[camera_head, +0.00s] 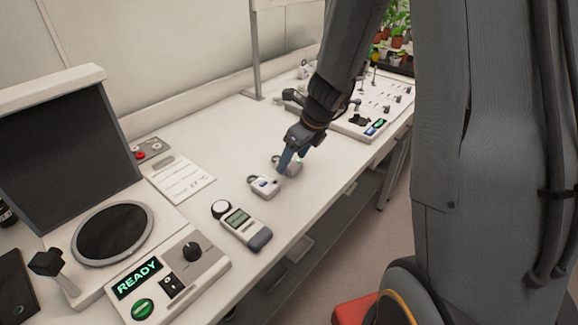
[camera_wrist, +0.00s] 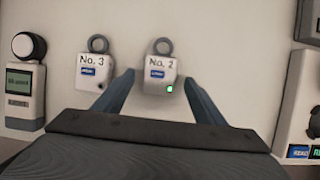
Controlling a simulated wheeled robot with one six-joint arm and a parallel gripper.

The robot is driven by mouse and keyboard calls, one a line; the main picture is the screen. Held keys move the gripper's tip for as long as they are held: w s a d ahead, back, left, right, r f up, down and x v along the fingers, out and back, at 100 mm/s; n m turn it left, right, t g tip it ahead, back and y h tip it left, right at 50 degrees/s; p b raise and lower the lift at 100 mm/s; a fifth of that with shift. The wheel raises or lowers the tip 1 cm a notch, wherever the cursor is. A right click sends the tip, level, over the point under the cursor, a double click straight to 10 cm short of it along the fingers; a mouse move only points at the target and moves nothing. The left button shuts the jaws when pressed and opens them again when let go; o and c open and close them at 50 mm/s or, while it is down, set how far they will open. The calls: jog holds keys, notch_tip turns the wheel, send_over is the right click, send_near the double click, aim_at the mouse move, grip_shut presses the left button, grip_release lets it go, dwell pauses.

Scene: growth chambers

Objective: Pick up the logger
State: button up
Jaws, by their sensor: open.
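Two small white loggers with grey ring tops lie on the white bench. In the wrist view, the logger marked No. 2 (camera_wrist: 160,74), with a blue label and a lit green light, lies between and just beyond my gripper's fingertips (camera_wrist: 158,80). The logger marked No. 3 (camera_wrist: 92,72) lies to its left, outside the left finger, with no lit light visible. In the head view, No. 3 (camera_head: 264,186) is in plain sight and No. 2 (camera_head: 293,168) is partly hidden behind my gripper (camera_head: 287,163). My gripper is open and empty; contact with No. 2 cannot be told.
A handheld meter with a round white sensor (camera_head: 242,226) lies left of the loggers. Further left is a device with a READY display (camera_head: 137,278). A paper sheet (camera_head: 184,178) lies behind. A white panel with small fittings (camera_head: 372,108) stands to the right. The bench's front edge is close.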

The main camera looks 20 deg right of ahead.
jog(key=shift+x, duration=0.75)
jog(key=c, duration=1.2)
jog(key=shift+r, duration=0.15)
